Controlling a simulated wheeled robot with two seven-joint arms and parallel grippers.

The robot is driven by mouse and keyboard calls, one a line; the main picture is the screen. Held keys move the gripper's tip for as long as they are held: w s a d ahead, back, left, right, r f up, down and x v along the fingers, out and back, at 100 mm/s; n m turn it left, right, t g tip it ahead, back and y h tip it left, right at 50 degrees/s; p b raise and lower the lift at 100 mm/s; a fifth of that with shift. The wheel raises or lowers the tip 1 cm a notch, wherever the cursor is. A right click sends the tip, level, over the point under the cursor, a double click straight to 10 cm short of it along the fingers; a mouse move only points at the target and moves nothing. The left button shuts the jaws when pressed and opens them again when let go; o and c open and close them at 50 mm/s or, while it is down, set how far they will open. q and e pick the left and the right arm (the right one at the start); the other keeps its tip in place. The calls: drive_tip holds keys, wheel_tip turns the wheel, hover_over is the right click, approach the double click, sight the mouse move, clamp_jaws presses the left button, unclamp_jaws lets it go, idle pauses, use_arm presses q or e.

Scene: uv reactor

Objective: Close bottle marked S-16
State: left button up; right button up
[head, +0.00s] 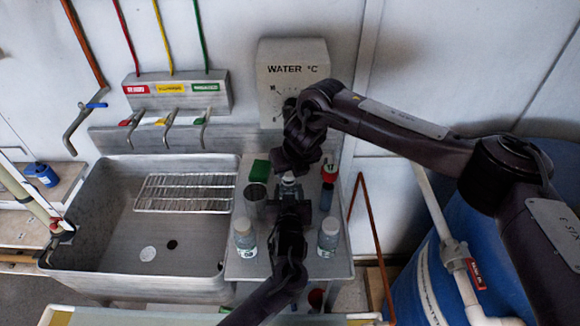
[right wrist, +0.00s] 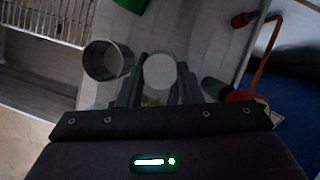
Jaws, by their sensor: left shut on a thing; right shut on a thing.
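A bottle with a pale white cap (head: 288,180) stands between my two grippers; the arms hide most of its body, and I cannot read its label. My right gripper (head: 291,172) comes from above and is shut on the cap. In the right wrist view the round white cap (right wrist: 160,71) sits between the right gripper's fingers (right wrist: 161,82). My left gripper (head: 290,200) comes from the front and is shut on the bottle body below the cap. Whether the cap is fully seated cannot be told.
Two clear capped bottles stand in front, one left (head: 244,240) and one right (head: 328,240). A red-topped bottle (head: 329,174), a metal cup (head: 255,194) and a green box (head: 260,171) are close by. A metal sink (head: 100,235) lies left, a blue barrel (head: 405,285) right.

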drive_tip(key=shift+f, duration=0.6)
idle(0.3)
drive_tip(key=m, duration=0.2)
drive_tip(key=m+h, duration=0.1)
drive_tip(key=m, duration=0.1)
drive_tip(key=m+h, duration=0.1)
drive_tip(key=shift+a+m, duration=0.35)
drive_tip(key=shift+m, duration=0.05)
drive_tip(key=m, duration=0.1)
drive_tip(key=m+h, duration=0.1)
drive_tip(key=m, duration=0.1)
drive_tip(key=m+h, duration=0.1)
drive_tip(key=m, duration=0.1)
drive_tip(key=shift+a, duration=0.25)
drive_tip(key=shift+d+m+g+h, duration=0.1)
drive_tip(key=shift+m+g+h, duration=0.35)
drive_tip(key=shift+m, duration=0.65)
drive_tip(key=o, duration=0.9)
drive_tip(key=shift+o, duration=0.2)
drive_tip(key=shift+w, duration=0.1)
